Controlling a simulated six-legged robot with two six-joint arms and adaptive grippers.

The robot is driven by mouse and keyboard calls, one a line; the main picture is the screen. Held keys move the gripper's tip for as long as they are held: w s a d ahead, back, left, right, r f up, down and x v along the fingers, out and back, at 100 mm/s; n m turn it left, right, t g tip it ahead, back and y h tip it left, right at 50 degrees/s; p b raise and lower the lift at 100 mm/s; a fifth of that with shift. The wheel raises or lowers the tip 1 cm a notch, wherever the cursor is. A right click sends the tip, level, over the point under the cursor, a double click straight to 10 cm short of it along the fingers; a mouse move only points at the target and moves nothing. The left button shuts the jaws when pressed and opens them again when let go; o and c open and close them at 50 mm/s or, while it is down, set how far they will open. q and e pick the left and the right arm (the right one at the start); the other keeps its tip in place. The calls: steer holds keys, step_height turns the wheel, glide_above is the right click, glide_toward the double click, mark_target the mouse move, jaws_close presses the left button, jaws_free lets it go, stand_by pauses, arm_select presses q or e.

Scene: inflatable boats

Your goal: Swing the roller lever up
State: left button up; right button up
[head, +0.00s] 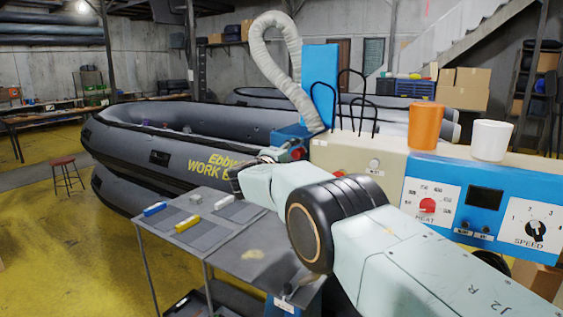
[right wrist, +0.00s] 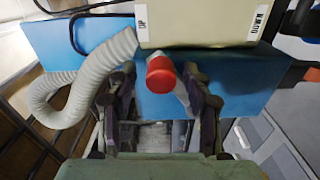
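The roller lever, with a red knob (right wrist: 160,74) and a short pale arm, sits below the cream machine housing (right wrist: 195,22) in the right wrist view. The housing carries an UP label on the left and a DOWN label on the right. The lever's arm slants toward the right finger. My right gripper (right wrist: 160,102) is open, with its dark fingers on either side of the lever. A gap shows on the left; contact on the right is unclear. In the head view the red knob (head: 298,154) shows beyond my right wrist, which hides most of the gripper. My left gripper is not in view.
The machine has a blue panel (head: 319,85), a grey hose (head: 272,45), and heat and speed dials. An orange cup (head: 425,125) and a white cup (head: 491,140) stand on top. A grey table (head: 255,240) with small blocks is at its left. Inflatable boats (head: 180,150) lie behind.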

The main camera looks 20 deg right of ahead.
steer(key=v, duration=1.1)
steer(key=shift+s+a+r, duration=0.1)
steer(key=shift+a, duration=0.05)
stand_by(0.4)
